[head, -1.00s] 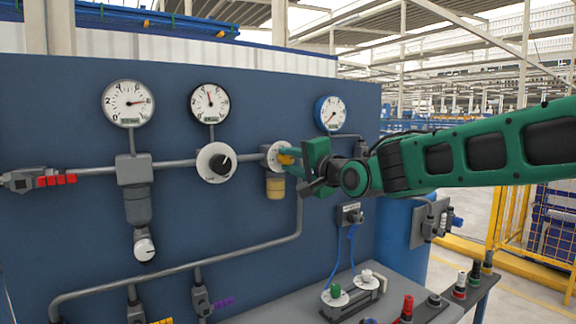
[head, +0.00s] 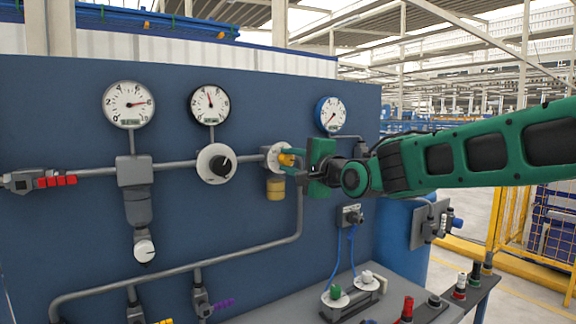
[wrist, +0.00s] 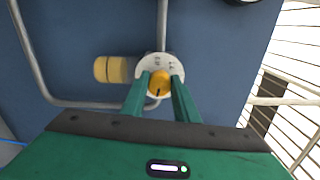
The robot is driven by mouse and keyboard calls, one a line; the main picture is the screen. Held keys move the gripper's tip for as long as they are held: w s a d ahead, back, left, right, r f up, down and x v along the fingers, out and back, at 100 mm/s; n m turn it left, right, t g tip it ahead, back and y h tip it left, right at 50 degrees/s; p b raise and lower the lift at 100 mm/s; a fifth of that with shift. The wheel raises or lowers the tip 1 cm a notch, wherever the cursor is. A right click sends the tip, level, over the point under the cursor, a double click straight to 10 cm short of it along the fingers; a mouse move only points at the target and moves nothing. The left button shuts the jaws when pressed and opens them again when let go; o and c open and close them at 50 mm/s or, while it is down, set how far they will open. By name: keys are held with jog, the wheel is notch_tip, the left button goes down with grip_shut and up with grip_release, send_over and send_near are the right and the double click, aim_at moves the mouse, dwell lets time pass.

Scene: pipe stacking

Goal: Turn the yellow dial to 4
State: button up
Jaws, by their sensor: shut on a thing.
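The yellow dial (head: 286,159) sits on a round white scale plate (head: 273,154) on the blue panel, partly hidden by my gripper in the head view. In the wrist view the dial (wrist: 160,84) lies between the two green fingers, with a dark pointer mark low on its face. The white plate (wrist: 160,63) shows small digits above it, too small to read surely. My gripper (head: 294,161) is shut on the dial, one finger on each side; it also shows in the wrist view (wrist: 160,89).
A yellow cylinder (head: 275,188) hangs below the dial. A black-knobbed white dial (head: 216,163) is to its left. Gauges (head: 129,104), (head: 210,103) and (head: 330,114) sit above. A grey pipe (head: 180,265) runs below, over a bench with fittings.

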jog(key=shift+w+d+f, duration=0.15)
jog(key=shift+d+f, duration=0.1)
jog(key=shift+f, duration=0.1)
jog(key=o, duration=1)
jog(key=shift+o, duration=0.3)
jog(key=shift+a+r, duration=0.1)
jog(key=shift+r, duration=0.05)
jog(key=v, duration=1.1)
jog(key=shift+w, duration=0.15)
